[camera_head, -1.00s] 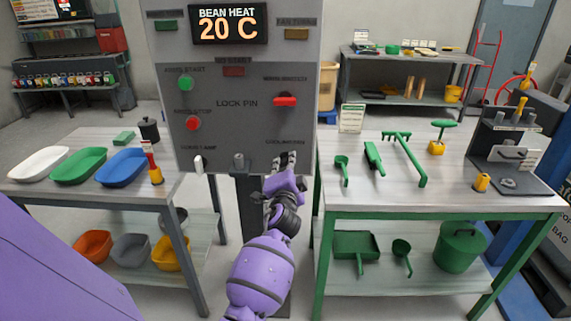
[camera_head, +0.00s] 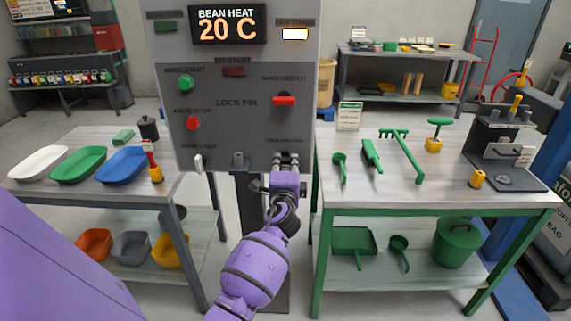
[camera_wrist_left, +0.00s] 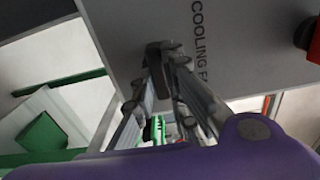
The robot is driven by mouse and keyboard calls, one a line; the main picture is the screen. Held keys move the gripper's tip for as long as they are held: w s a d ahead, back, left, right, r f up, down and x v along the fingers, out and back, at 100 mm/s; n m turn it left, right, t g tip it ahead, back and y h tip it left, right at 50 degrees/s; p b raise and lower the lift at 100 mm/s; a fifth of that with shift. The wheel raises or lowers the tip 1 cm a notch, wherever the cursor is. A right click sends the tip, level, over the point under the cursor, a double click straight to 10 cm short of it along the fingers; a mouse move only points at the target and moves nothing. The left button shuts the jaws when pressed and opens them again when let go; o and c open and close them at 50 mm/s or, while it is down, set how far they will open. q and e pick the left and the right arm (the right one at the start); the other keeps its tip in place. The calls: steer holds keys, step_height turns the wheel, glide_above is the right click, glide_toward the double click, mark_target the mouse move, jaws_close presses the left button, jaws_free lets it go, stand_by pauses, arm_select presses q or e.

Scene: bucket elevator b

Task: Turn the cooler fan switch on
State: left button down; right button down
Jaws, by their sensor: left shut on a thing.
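The grey control panel (camera_head: 237,120) stands upright in the middle of the head view. The cooling fan switch is at its lower right, under a small label, and is mostly hidden by my gripper in that view. My left gripper (camera_head: 287,160) reaches up to it from below. In the left wrist view, the fingers of my left gripper (camera_wrist_left: 168,62) are closed around the dark switch (camera_wrist_left: 154,52) beside the "COOLING FA…" lettering. The indicator lamp (camera_head: 295,34) at the panel's upper right glows white. My right gripper is not in view.
The panel also has a red main switch (camera_head: 284,100), a green button (camera_head: 186,83), a red button (camera_head: 193,123) and a white lever (camera_head: 198,163). Tables with bowls (camera_head: 78,165) and green tools (camera_head: 402,155) flank the panel on both sides.

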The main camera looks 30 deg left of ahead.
arm_select(q)
steer(key=c, duration=1.8)
jaws_free()
steer(key=shift+o, duration=0.2)
steer(key=v, duration=1.2)
steer(key=shift+s, duration=0.1)
